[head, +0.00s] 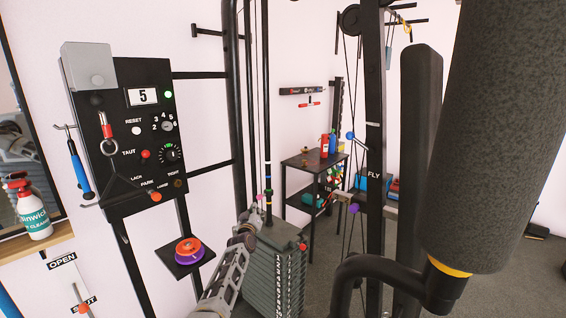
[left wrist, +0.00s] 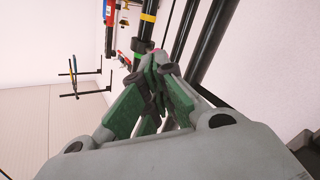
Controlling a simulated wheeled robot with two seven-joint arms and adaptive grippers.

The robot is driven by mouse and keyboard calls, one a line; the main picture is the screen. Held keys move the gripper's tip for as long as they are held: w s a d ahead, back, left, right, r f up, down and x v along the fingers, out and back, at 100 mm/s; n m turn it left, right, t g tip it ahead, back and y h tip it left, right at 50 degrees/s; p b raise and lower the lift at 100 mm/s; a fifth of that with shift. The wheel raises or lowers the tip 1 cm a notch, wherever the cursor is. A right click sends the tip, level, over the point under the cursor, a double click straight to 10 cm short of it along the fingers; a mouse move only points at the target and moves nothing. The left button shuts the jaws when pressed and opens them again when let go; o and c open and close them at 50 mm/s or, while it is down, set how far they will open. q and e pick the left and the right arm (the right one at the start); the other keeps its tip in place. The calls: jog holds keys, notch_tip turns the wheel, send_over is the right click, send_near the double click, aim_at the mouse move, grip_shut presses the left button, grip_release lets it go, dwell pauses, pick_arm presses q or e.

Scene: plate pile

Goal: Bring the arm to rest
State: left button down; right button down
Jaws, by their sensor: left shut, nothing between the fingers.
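My left arm comes up from the bottom of the head view. Its gripper (head: 252,216) is in front of the plate pile (head: 277,270), near the pile's upper left and the dark vertical rods. In the left wrist view the green-padded fingers of the gripper (left wrist: 155,62) are closed together with nothing between them. Behind the fingertips is a dark rod with yellow and green bands (left wrist: 147,25). I cannot tell whether the fingers touch it. My right gripper is not in view.
A black control panel (head: 125,190) and a small shelf with a red and purple disc (head: 188,250) stand left of my arm. A large padded roller (head: 490,140) fills the right. A black side table (head: 300,160) with bottles stands behind. A spray bottle (head: 36,222) is far left.

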pick_arm(q)
jog(key=s+a+f+m+g, duration=0.15)
jog(key=s+f, duration=0.25)
jog(key=f, duration=0.4)
jog(key=s+a+f+m+g+p, duration=0.1)
jog(key=s+f+m+g, duration=0.15)
jog(key=f, duration=0.65)
jog(key=s+a+f+m+g, duration=0.15)
jog(key=s+f, duration=0.25)
jog(key=f, duration=0.4)
jog(key=s+a+f+m+g+y+p, duration=0.1)
jog(key=s+a+f+g, duration=0.15)
jog(key=s+f, duration=0.7)
jog(key=s+a+f+g+p, duration=0.1)
jog(key=s+a+f, duration=0.2)
jog(key=s+f, duration=0.65)
jog(key=s+a+f+g+p, duration=0.1)
jog(key=s+f, duration=0.5)
jog(key=s, duration=1.1)
jog(key=s+a+f+m+g+y, duration=0.1)
jog(key=s+a+f+g, duration=0.2)
jog(key=s, duration=1.5)
jog(key=s+a+f+g+p, duration=0.1)
jog(key=s+a+f+g, duration=0.2)
jog(key=s, duration=1.4)
jog(key=a+f, duration=0.4)
jog(key=f, duration=0.2)
jog(key=shift+s+a+p, duration=0.25)
jog(key=shift+s+p, duration=0.1)
